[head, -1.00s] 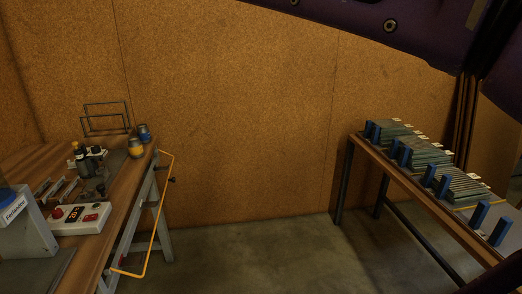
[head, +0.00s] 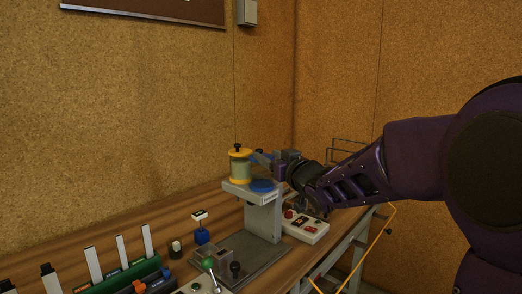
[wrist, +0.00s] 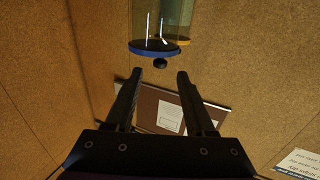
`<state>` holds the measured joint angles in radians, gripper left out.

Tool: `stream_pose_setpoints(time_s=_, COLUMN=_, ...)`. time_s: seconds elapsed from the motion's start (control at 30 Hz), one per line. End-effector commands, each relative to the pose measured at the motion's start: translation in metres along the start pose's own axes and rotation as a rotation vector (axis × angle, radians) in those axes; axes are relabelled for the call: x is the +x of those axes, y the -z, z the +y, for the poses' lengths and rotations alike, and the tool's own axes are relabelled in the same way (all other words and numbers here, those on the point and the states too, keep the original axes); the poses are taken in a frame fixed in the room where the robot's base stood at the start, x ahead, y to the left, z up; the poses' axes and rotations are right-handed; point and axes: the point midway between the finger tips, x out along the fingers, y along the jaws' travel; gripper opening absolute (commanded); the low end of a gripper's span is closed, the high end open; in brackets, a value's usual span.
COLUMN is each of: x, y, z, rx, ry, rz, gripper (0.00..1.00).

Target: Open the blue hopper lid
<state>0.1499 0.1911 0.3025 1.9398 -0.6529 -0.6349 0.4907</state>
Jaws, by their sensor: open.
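The blue hopper lid (wrist: 155,47) caps a clear cylinder in the wrist view, which shows the scene upside down. Its black knob (wrist: 160,63) lies just past my fingertips, between their lines. My gripper (wrist: 159,75) is open and empty, its two dark fingers apart and not visibly touching the knob. The lid looks shut on the cylinder. In the head view the lid (head: 261,158) is partly hidden by my gripper, which reaches in from the right. The hopper's blue base (head: 262,186) sits on the grey machine stand (head: 264,218).
A yellow-lidded hopper (head: 240,165) stands close beside the blue one, to its left. A control box with a red button (head: 305,226) is right of the stand. Bottles and coloured holders crowd the front left of the wooden bench (head: 200,230). Cork walls stand behind.

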Motion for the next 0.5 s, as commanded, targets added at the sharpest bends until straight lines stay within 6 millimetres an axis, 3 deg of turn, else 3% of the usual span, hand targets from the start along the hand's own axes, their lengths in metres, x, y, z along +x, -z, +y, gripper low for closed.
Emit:
stream_pose_setpoints(time_s=0.2, x=0.049, y=-0.001, z=-0.001, rx=0.002, ry=0.002, rz=0.001, gripper=0.54)
stream_pose_setpoints(time_s=0.5, x=0.087, y=0.000, z=-0.001, rx=0.001, ry=0.001, rz=0.000, gripper=0.54)
